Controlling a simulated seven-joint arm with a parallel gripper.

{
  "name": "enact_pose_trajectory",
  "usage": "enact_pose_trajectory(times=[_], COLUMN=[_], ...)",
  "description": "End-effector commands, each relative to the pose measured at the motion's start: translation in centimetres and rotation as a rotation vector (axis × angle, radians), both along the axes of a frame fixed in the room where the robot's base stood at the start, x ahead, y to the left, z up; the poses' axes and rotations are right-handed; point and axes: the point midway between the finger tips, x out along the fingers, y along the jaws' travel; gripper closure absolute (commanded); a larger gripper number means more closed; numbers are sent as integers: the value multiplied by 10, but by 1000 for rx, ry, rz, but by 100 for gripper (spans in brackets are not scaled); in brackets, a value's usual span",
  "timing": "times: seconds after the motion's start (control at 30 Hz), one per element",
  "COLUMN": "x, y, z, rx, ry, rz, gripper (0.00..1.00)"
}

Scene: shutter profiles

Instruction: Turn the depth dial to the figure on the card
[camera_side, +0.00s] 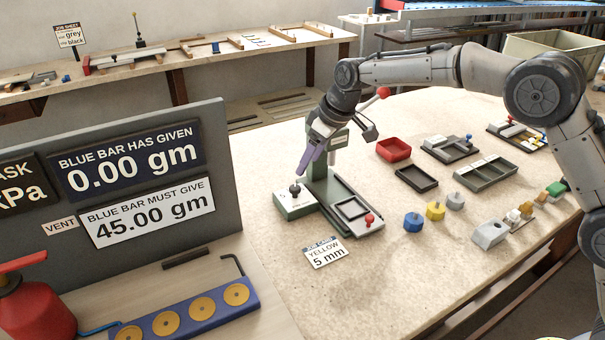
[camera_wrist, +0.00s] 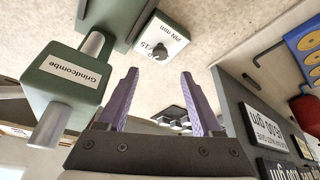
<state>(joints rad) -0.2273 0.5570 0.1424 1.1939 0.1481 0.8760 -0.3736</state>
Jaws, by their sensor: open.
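The job card (camera_side: 324,252) lies on the table and reads "YELLOW 5 mm". The depth dial (camera_side: 295,190) is a small dark knob on a white-faced block at the left of the green press (camera_side: 322,185). In the wrist view the dial (camera_wrist: 159,52) sits on a plate marked "PIN mm"; its pointer setting is too small to read. My gripper (camera_side: 304,172) is open, its purple fingers pointing down above the dial, apparently short of touching it. In the wrist view my gripper (camera_wrist: 159,73) has the dial beyond and between its fingertips.
The green press head marked "Grindcombe" (camera_wrist: 72,80) stands close beside my fingers. A red-knobbed slide (camera_side: 369,219) is at the press front. Blue (camera_side: 413,222), yellow (camera_side: 435,211) and grey pieces stand to the right. A display board (camera_side: 135,190) rises at left.

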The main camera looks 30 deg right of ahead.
Motion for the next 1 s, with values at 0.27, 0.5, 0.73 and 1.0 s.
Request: enact_pose_trajectory(times=[0.27, 0.5, 0.73, 1.0], x=[-13, -16, -16, -19], y=[-9, -10, -10, 4], z=[38, 45, 45, 42], rx=[0, -1, -1, -11], ry=[0, 1, 1, 37], rz=[-1, 0, -1, -163], gripper=[33, 33, 34, 34])
